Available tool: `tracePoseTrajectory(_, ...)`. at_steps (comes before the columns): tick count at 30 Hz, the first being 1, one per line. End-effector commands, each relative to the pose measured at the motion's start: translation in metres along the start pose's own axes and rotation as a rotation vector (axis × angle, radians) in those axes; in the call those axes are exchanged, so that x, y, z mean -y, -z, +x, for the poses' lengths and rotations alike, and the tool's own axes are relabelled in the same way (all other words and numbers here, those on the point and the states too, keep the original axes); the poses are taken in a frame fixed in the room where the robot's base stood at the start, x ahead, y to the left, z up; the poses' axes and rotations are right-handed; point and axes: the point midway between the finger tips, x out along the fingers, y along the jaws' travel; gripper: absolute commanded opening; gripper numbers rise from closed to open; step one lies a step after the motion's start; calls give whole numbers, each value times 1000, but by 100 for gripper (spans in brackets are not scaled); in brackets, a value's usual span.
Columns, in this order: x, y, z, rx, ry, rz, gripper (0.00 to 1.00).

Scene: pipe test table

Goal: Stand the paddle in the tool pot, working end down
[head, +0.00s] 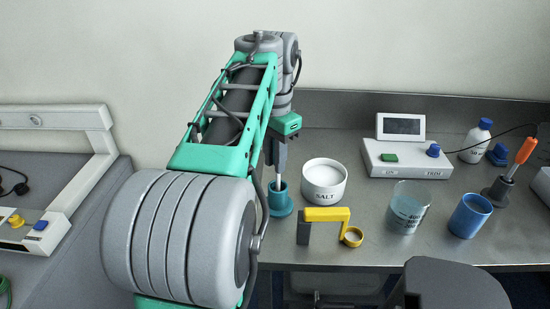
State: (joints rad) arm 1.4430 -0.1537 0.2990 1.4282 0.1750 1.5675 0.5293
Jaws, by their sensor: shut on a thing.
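My gripper (279,166) points down at the left part of the table, over a small teal pot (279,204) with a round foot. It is shut on a thin pale shaft (278,182), which looks like the paddle. The shaft is nearly upright, and its lower end is hidden at or behind the pot's rim. I cannot tell whether it touches the bottom. A blue cup (470,216) stands empty-looking at the right; I cannot tell for sure which of the two is the tool pot.
A white salt tub (324,181) and a yellow bracket with a ring (327,214) stand close right of my gripper. A glass beaker (407,208), a white device (407,158), a bottle (475,141) and an orange-handled tool (523,152) in a dark holder are further right.

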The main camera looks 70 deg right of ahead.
Motion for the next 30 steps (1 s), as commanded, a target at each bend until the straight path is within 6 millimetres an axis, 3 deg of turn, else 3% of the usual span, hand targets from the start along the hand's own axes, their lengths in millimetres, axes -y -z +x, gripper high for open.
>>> tracePoseTrajectory(14,0,0,8,0,0,-1,0)
tracePoseTrajectory(15,0,0,8,0,0,-1,23)
tracePoseTrajectory(24,0,0,8,0,0,0,48)
tracePoseTrajectory(30,0,0,8,0,0,0,48)
